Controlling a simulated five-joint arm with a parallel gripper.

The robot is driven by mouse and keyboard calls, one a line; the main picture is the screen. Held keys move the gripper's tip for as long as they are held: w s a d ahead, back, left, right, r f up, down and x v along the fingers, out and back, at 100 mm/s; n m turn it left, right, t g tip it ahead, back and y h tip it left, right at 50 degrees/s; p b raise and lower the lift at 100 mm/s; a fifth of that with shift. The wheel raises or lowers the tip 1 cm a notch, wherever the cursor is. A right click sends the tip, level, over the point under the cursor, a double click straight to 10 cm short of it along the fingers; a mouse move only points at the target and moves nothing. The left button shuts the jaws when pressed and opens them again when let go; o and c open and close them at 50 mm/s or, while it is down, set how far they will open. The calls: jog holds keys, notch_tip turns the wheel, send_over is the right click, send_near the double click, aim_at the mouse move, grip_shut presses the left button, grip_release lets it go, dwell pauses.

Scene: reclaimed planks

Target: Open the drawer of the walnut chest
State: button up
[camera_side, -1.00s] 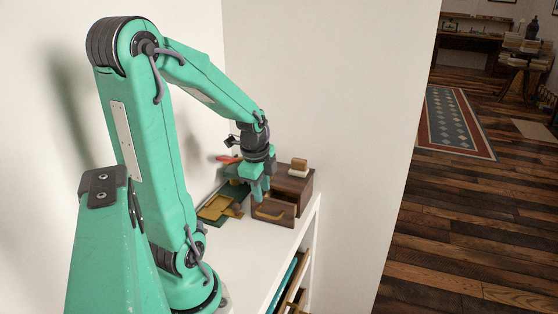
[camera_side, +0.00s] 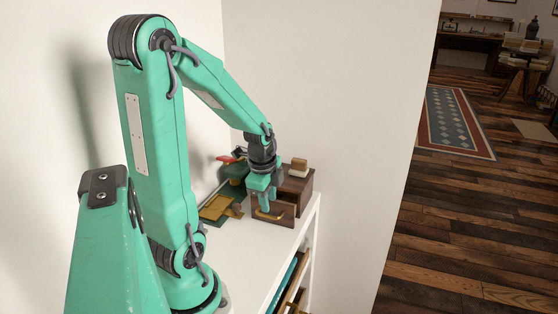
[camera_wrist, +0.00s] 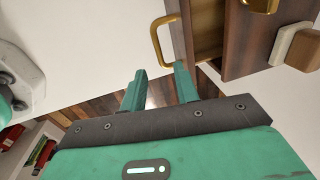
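The walnut chest (camera_side: 300,186) stands at the far end of the white shelf; it also shows in the wrist view (camera_wrist: 245,45). Its drawer (camera_side: 284,217) is partly open, with the pale inside (camera_wrist: 206,28) visible behind the drawer front. The curved brass handle (camera_side: 267,216) is on the drawer front and shows clearly in the wrist view (camera_wrist: 155,38). My gripper (camera_wrist: 160,84) is open, its two green fingers apart with nothing between them. In the side view my gripper (camera_side: 264,204) points down just above the handle. I cannot tell whether a finger touches the handle.
A white and brown block (camera_side: 299,168) lies on the chest top. A green and brass tray-like item (camera_side: 217,208) sits left of the chest, with a red-tipped object (camera_side: 228,159) behind. The white top (camera_side: 255,245) before the drawer is clear. Its edge drops off at right.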

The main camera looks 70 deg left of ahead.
aim_at(270, 216)
jog(key=shift+w+a+f, duration=0.15)
jog(key=shift+f, duration=1.05)
jog(key=shift+w+a+f, duration=0.1)
jog(key=shift+a+f, duration=0.05)
jog(key=shift+f, duration=1)
grip_shut()
